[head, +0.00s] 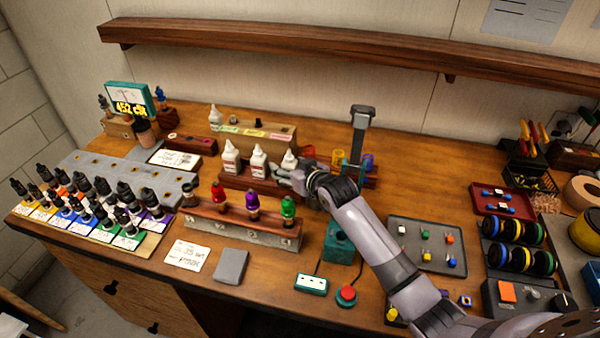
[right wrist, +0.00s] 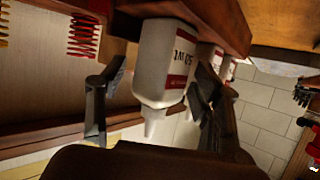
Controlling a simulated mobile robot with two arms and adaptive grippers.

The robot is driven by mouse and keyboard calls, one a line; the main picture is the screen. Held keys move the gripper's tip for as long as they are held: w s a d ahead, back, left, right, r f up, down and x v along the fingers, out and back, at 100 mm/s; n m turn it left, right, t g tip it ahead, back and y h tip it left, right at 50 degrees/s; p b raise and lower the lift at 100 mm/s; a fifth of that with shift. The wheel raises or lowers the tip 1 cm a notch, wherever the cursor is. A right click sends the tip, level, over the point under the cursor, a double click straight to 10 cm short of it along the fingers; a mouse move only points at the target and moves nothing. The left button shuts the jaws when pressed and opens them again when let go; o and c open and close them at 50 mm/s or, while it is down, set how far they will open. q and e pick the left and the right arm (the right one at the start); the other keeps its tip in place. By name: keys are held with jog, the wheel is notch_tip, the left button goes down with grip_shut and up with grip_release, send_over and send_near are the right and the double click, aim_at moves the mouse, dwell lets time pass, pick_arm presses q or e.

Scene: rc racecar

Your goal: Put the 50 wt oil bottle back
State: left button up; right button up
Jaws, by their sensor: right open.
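The 50 wt oil bottle (right wrist: 165,62) is white with a red-edged label and a pointed nozzle. It appears upside down in the right wrist view, its base against the dark wooden rack (right wrist: 215,20). In the head view it seems to be the rightmost white bottle (head: 289,160) in the red-brown rack (head: 232,181), upright. My right gripper (right wrist: 150,105) is open, its fingers on either side of the bottle. A gap shows on one side; contact on the other is unclear. It also shows in the head view (head: 287,178). My left gripper is not in view.
Two more white bottles (head: 231,158) (head: 258,161) stand left in the same rack. A wooden stand with coloured labels (head: 270,134) is behind. A front rack (head: 240,228) holds red, purple and green-topped bottles. A grey tray (head: 400,232) lies right of my arm.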

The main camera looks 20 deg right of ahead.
jog(key=b+v, duration=0.1)
jog(key=v, duration=1)
jog(key=shift+s, duration=0.25)
jog(key=shift+r, duration=0.1)
